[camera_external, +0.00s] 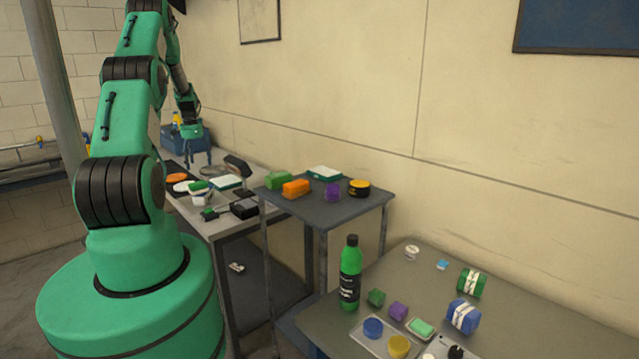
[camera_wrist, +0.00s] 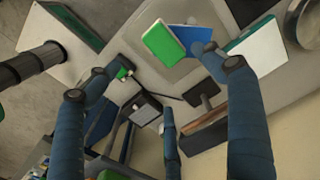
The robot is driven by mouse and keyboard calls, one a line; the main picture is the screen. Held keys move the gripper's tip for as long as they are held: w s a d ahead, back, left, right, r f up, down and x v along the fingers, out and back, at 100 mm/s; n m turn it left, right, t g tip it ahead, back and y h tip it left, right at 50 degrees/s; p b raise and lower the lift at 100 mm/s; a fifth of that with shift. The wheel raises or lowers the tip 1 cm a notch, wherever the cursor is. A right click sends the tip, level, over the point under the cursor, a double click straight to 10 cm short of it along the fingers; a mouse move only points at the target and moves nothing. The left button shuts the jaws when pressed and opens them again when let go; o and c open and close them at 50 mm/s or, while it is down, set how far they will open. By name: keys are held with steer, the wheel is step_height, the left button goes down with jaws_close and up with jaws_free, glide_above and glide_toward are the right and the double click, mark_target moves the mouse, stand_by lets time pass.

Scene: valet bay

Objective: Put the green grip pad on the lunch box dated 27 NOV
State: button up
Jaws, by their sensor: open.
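In the wrist view a flat green block (camera_wrist: 163,44), which looks like the green grip pad, lies beside a flat blue piece (camera_wrist: 190,34) on a pale surface. A white box with a green edge (camera_wrist: 258,50) lies to its right; it may be a lunch box. In the external view a small green piece (camera_external: 198,186) and a white box with green (camera_external: 226,182) sit on the far table. No date is readable. My gripper (camera_external: 197,160) is open and empty above that table; its blue fingers (camera_wrist: 158,72) spread around the scene in the wrist view.
The grey shelf (camera_external: 308,212) holds a green block (camera_external: 280,180), an orange block (camera_external: 296,188), a purple cup (camera_external: 333,191) and another white-and-green box (camera_external: 324,172). A green bottle (camera_external: 350,275) stands on the near table. A blue crate (camera_external: 178,140) is behind my gripper.

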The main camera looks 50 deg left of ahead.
steer(key=w+d+r, duration=0.7)
steer(key=d+r, duration=0.2)
steer(key=r, duration=0.1)
steer(key=w+d+r+t, duration=0.1)
steer(key=w+d+r, duration=0.1)
steer(key=d+r, duration=0.65)
steer(key=w+d+r+y, duration=0.15)
steer(key=d+r, duration=0.35)
steer(key=d, duration=0.7)
steer(key=w+d+r+t, duration=0.1)
steer(key=w+d+r, duration=0.1)
steer(key=d+r, duration=0.6)
steer(key=s+d+r+t, duration=0.1)
steer(key=d, duration=0.5)
steer(key=s+d+r, duration=0.2)
steer(key=d, duration=0.5)
steer(key=s+d+t+h, duration=0.1)
steer(key=s+d+t, duration=0.1)
steer(key=s+d, duration=1.7)
steer(key=d, duration=0.5)
steer(key=shift+s+r+t, duration=0.2)
steer(key=shift+s+t, duration=0.1)
steer(key=shift+s, duration=0.1)
steer(key=shift+h, duration=0.25)
step_height(320, 180, down, 18)
steer(key=b, duration=1.8)
